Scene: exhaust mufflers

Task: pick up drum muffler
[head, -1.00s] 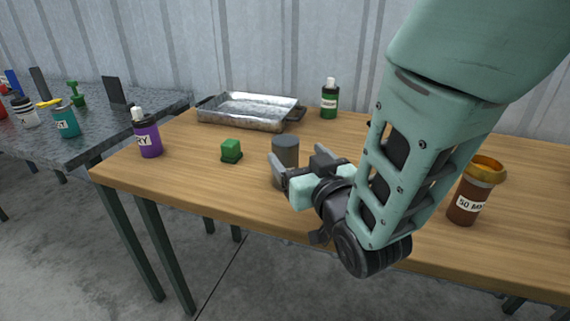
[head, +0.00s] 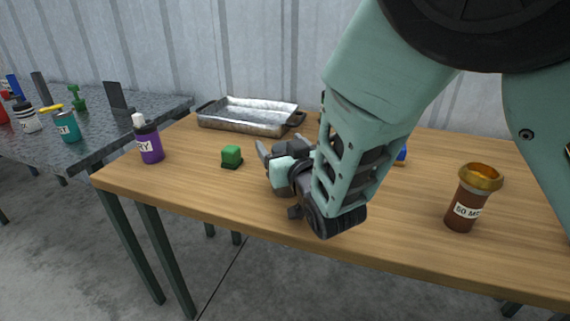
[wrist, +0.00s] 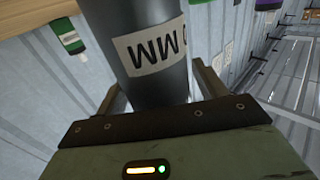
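A dark grey cylinder (wrist: 150,50) with a white label reading "MM" upside down fills the middle of the wrist view; I take it to be the drum muffler. It stands between the two fingers of my gripper (wrist: 157,82), and narrow gaps show on both sides of it. My gripper looks open around it rather than shut on it. In the head view my gripper (head: 279,146) is low over the wooden table, and my arm hides the cylinder.
A blue thing (head: 401,155) is partly hidden.

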